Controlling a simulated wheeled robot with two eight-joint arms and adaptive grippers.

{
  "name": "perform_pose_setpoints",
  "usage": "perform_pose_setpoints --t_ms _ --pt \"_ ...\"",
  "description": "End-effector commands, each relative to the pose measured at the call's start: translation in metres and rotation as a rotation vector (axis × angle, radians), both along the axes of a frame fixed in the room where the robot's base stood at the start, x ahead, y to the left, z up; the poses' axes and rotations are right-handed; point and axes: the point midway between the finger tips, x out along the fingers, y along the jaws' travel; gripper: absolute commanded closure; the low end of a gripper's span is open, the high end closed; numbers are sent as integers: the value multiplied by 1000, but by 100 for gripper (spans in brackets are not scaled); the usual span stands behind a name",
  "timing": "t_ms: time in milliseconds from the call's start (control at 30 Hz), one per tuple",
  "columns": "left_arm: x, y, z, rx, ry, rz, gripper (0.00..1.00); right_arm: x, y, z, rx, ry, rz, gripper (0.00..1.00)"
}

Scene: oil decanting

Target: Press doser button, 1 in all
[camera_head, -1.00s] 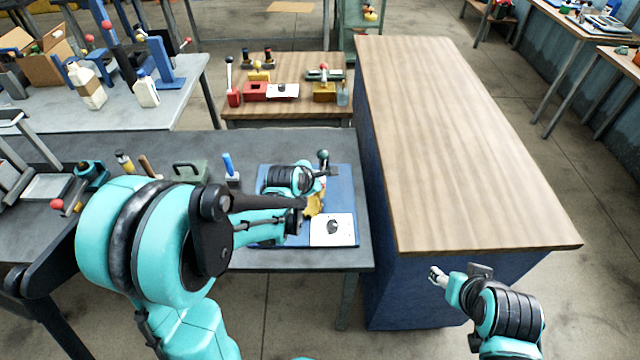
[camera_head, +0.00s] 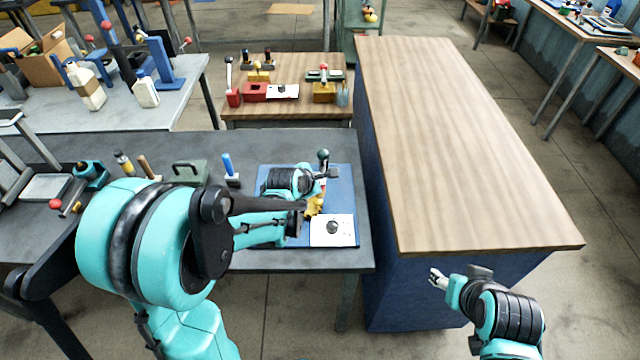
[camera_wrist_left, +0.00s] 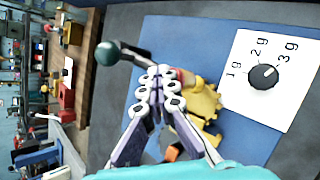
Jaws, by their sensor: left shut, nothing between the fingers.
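The doser on the blue mat (camera_head: 350,190) shows as a yellow body (camera_head: 315,207), partly hidden by my left arm. The yellow body also shows in the left wrist view (camera_wrist_left: 207,102), with a bit of red at its edge. A white panel (camera_head: 322,238) with a dial (camera_wrist_left: 264,76) marked 1g, 2g, 3g lies beside it. My left gripper (camera_head: 329,174) is shut and empty, above and beside the yellow body; contact cannot be told. Its fingers (camera_wrist_left: 166,76) cover part of the doser, and I cannot make out the button clearly. My right gripper (camera_head: 436,277) hangs low at right, away from the doser.
A dark green ball knob (camera_head: 323,155) on an arm stands close beside my left fingers. A blue-handled tool (camera_head: 229,166) and a green box (camera_head: 188,172) stand left of the mat. The wooden-topped counter (camera_head: 450,140) at right is bare.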

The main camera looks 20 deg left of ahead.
Motion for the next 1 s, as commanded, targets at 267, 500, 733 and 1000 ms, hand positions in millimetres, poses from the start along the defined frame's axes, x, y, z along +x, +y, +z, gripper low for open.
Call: perform_pose_setpoints --t_ms 267,500,733,1000 --pt "0 0 -1 1 1 1 100 0 0 0 0 0 0 48" --pt "0 0 8 1 1 1 100 0 0 6 0 0 0 48" --pt "0 0 18 1 1 1 100 0 0 14 0 0 0 48" --pt "0 0 18 0 0 0 100 0 0 13 0 0 0 48"
